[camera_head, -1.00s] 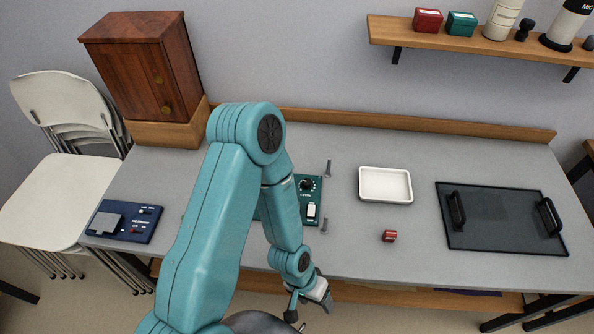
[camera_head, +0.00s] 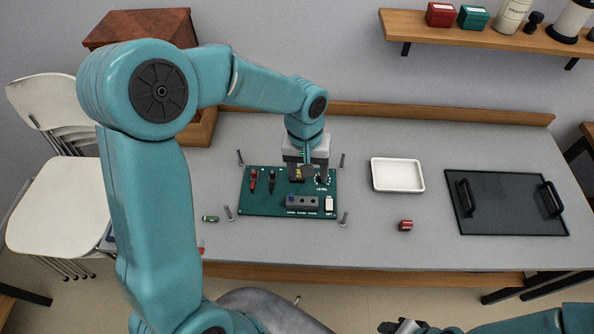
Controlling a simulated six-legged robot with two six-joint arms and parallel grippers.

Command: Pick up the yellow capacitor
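My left gripper (camera_head: 306,172) points down over the back edge of the green circuit board (camera_head: 262,205). Its fingers look spread apart. A small yellow piece, which looks like the yellow capacitor (camera_head: 307,171), shows between the fingers near the board's surface. It is partly hidden by the gripper, and I cannot tell whether the fingers touch it. My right gripper (camera_head: 403,327) is at the bottom edge, in front of the table, partly cut off; its fingers are unclear.
A white tray (camera_head: 374,185) and a dark tray with handles (camera_head: 510,229) stand right of the board. A red cylinder (camera_head: 405,225) and a green cylinder (camera_head: 210,218) lie on the table (camera_head: 360,245). Posts stand around the board. My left arm hides the table's left part.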

